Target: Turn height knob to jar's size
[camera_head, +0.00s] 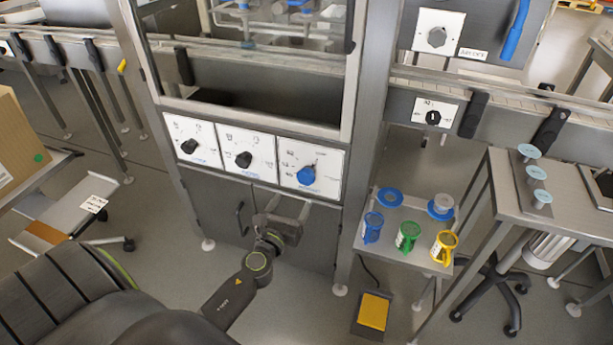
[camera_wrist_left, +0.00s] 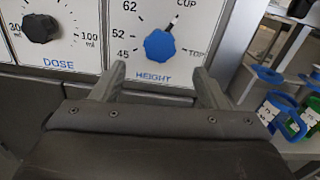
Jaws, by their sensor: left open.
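The height knob (camera_head: 306,175) is blue and sits on the right of three white dial panels on the machine. In the left wrist view the blue knob (camera_wrist_left: 160,45) has a white mark pointing up and slightly right, towards CUP. Its scale shows 45, 52, 62, CUP and TOP. My left gripper (camera_head: 288,207) is open and empty, below the height panel. In the left wrist view its two fingers (camera_wrist_left: 158,80) lie apart just below the knob, not around it. No jar can be made out for certain. My right gripper is not in view.
The black dose knob (camera_wrist_left: 40,28) is left of the height knob, and another black knob (camera_head: 187,146) is further left. Blue, green and yellow vessels stand on a small table (camera_head: 388,243) at right. A yellow pedal (camera_head: 373,311) lies on the floor.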

